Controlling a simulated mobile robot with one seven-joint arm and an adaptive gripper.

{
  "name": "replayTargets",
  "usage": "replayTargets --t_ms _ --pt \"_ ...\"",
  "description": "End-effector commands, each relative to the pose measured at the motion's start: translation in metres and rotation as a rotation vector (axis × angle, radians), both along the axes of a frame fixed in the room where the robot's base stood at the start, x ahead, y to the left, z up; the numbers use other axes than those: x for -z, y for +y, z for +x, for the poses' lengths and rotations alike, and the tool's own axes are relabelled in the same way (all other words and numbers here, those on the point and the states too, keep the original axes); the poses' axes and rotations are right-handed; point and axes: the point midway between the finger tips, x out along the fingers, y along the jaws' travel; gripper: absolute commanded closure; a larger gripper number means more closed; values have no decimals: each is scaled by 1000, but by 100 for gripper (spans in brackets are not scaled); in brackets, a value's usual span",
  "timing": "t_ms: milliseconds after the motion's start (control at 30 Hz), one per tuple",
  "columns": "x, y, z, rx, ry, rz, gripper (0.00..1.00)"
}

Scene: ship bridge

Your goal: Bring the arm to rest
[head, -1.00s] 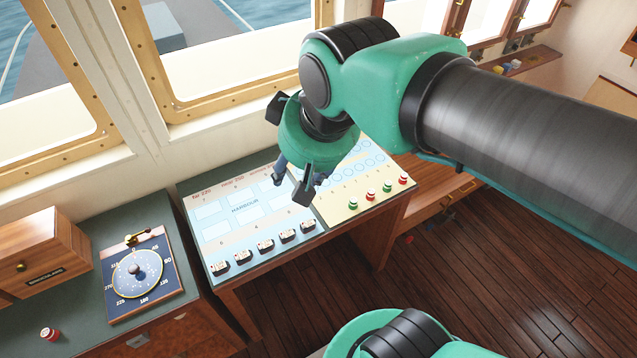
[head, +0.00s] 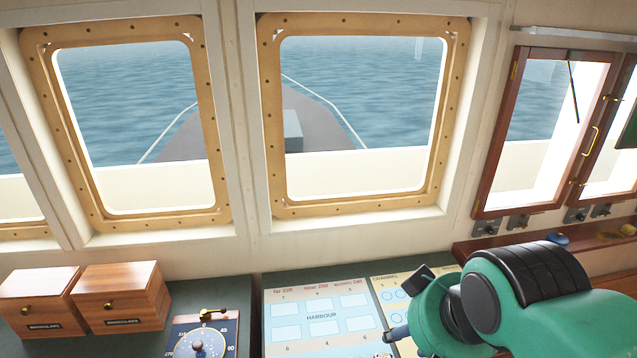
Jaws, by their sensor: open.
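My arm shows at the lower right in the head view, a green and black wrist over the right part of the console. My gripper (head: 408,308) is at the wrist's left side, its dark fingers spread apart with nothing seen between them. It is over the border between the harbour chart board (head: 320,318) and the channel board (head: 385,283). Whether it touches the boards cannot be told. The rest of the arm runs out of the frame at the lower right.
Two wooden binoculars boxes (head: 122,297) and a compass dial panel (head: 200,338) stand on the counter at the left. Brass-framed windows (head: 265,120) rise behind the console. A wooden ledge (head: 540,243) with small items runs along the right wall. Open air lies above the counter.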

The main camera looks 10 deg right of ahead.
Motion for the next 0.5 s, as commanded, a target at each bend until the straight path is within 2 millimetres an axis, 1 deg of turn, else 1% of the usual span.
replayTargets --t_ms 33,300,400,500 --pt "12 0 0 0 0 0 56" --pt "54 0 0 0 1 0 56" --pt "66 0 0 0 0 0 56" --pt "72 0 0 0 0 0 56"
